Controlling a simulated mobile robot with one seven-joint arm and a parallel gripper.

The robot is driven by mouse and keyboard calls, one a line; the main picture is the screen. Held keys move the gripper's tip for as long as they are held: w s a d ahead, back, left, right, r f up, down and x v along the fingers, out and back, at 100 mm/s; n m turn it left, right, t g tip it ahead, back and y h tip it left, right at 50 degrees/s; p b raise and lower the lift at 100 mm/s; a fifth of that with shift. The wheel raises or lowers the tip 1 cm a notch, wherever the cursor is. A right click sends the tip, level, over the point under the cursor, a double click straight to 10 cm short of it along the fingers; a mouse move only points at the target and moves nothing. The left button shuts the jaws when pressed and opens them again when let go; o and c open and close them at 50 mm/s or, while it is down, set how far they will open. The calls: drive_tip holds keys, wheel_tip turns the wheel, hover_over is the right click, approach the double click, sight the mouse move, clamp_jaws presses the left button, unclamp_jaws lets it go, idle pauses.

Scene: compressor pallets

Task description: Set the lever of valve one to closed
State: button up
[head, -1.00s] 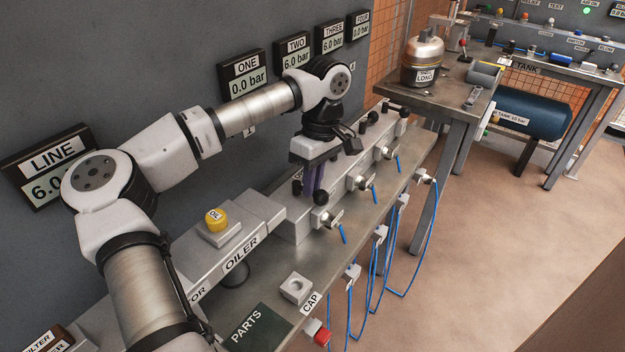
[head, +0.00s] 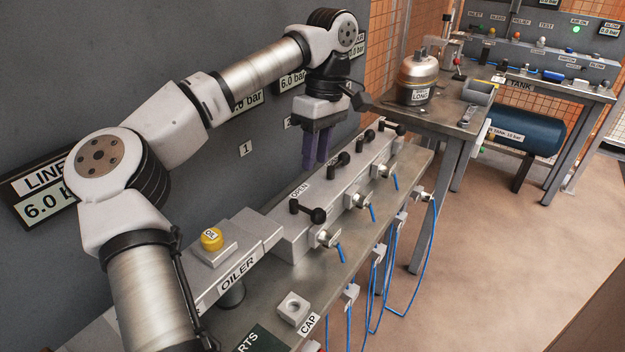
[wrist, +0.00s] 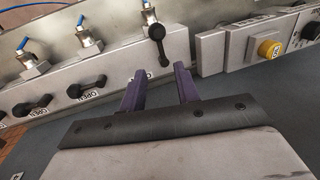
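Valve one's black lever (head: 308,212) is the nearest on the grey valve block, beside the oiler. It points across the block toward the front edge, and an OPEN label (head: 300,189) lies beside its pivot. In the wrist view the same lever (wrist: 157,40) stands crosswise, unlike the levers beside it. My gripper (head: 314,165) hangs above and behind the block, clear of the lever. Its two purple fingers (wrist: 161,82) are apart with nothing between them. The ONE display (head: 247,103) is partly hidden by my arm.
The other black levers, such as the second one (head: 345,153), lie along the block near OPEN labels. The oiler (head: 237,272) with its yellow OIL knob (head: 211,239) stands at the near end. Blue hoses (head: 393,250) hang at the front. The dark wall is close behind.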

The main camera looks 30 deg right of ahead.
drive_tip(key=shift+w+d+r, duration=0.1)
drive_tip(key=shift+d+r, duration=0.05)
drive_tip(key=shift+r, duration=0.7)
drive_tip(key=shift+d+r, duration=0.15)
drive_tip(key=shift+r, duration=0.65)
